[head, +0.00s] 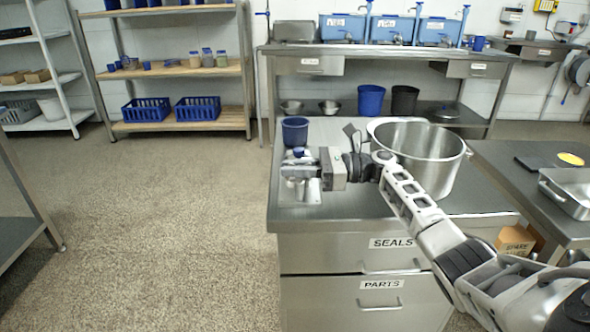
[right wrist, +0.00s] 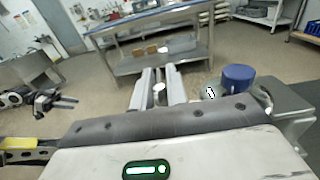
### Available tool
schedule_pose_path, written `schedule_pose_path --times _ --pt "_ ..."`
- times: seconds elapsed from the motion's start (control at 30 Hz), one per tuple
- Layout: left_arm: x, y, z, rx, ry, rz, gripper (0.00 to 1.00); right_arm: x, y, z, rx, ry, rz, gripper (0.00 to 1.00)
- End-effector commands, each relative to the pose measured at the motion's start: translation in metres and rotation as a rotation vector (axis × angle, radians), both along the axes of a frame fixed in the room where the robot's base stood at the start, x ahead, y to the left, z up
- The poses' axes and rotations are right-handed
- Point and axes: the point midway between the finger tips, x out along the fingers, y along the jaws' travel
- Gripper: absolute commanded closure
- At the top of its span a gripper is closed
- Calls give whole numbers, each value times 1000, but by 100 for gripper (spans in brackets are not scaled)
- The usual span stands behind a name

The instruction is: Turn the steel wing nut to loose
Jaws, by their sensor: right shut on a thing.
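My right gripper (head: 290,172) reaches in from the right, low over the left end of the steel counter (head: 345,212). In the right wrist view its two fingers (right wrist: 160,92) are shut on a small shiny steel piece (right wrist: 158,94) between them, which fits the steel wing nut. Its wings and their angle cannot be made out. In the head view the gripper hides the nut. Steel parts of the mill (head: 308,192) show around the fingers. A blue cup-like container (head: 295,131) stands just beyond. My left gripper (right wrist: 64,102) shows only in the right wrist view, off to the left, fingers apart and empty.
A large steel pot (head: 432,150) stands on the counter right of my gripper, close to my right forearm. Drawers labelled SEALS (head: 390,243) and PARTS (head: 381,284) are in front. The floor (head: 160,220) left of the counter is clear.

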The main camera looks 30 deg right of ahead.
Motion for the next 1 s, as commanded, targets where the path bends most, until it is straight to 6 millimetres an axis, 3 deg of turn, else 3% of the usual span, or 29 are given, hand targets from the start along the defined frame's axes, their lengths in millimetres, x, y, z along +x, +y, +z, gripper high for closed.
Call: schedule_pose_path --times 0.17,0.2,0.23,0.57,0.77,1.0 --pt "0 0 1 -2 -2 0 64 0 1 0 -1 1 1 100" --pt "0 0 1 -2 -2 0 64 0 1 0 0 0 1 74" --pt "0 -1 1 -3 -2 1 64 0 1 0 0 0 1 71" --pt "0 -1 4 -8 -4 5 64 0 1 3 -1 -1 0 71" --pt "0 0 17 -4 -21 10 64 0 1 33 -4 -6 1 71" --pt "-3 8 51 1 -80 33 64 -29 18 72 -5 -2 3 71"
